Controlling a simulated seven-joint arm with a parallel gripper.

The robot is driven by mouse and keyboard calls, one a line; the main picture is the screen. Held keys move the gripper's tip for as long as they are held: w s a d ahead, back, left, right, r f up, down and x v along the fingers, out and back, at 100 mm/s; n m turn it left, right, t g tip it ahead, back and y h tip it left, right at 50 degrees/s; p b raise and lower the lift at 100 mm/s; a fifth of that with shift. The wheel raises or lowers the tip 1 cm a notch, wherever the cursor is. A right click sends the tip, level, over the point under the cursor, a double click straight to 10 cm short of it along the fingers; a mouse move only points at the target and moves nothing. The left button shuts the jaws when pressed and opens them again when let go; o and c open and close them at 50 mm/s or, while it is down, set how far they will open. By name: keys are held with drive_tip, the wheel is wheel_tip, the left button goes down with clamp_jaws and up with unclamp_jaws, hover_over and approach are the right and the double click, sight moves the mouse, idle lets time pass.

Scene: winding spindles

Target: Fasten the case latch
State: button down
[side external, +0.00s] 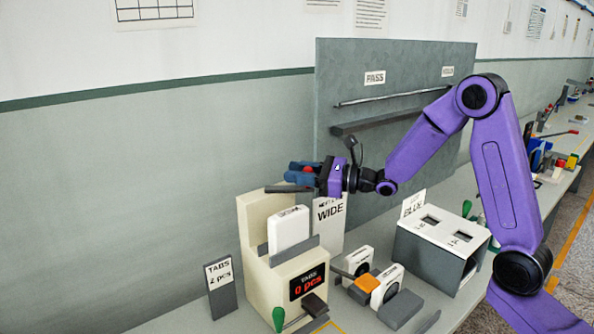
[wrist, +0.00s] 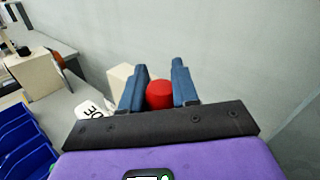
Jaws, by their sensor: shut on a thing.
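My gripper (side external: 292,174) is raised above the beige machine (side external: 252,232) at the left of the bench, in front of the wall. Its blue fingers are shut on a red round-topped piece (wrist: 159,95), which sits between them in the wrist view; the red also shows at the gripper in the side view (side external: 300,165). The lower part of the red piece is hidden by the gripper's dark crossbar in the wrist view. I cannot make out a case latch for certain in either view.
The machine holds a white case (side external: 289,229) and shows "TABS 0 pcs"; a green-handled lever (side external: 279,317) is at its front. Nearby are a "TABS 2 pcs" sign (side external: 221,287), white round-faced units (side external: 386,286), and a grey-white box (side external: 436,246). Blue bins (wrist: 22,140) lie left in the wrist view.

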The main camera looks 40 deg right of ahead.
drive_tip(key=shift+s+a+m+t+h, duration=0.2)
drive_tip(key=shift+s+m+t+h, duration=0.25)
drive_tip(key=shift+m+h, duration=0.4)
drive_tip(key=shift+s+a+m+t+h, duration=0.25)
drive_tip(key=shift+m+t+h, duration=0.3)
drive_tip(key=shift+h, duration=0.5)
drive_tip(key=c, duration=0.9)
unclamp_jaws()
drive_tip(key=shift+s, duration=0.1)
drive_tip(key=shift+s+d+r, duration=0.15)
drive_tip(key=shift+s+r, duration=0.3)
drive_tip(key=shift+r, duration=0.75)
drive_tip(key=shift+s+d+r, duration=0.2)
drive_tip(key=shift+s+r, duration=0.25)
drive_tip(key=shift+r, duration=0.7)
drive_tip(key=shift+s+d+r, duration=0.15)
drive_tip(key=shift+s+r, duration=0.3)
drive_tip(key=shift+r, duration=0.75)
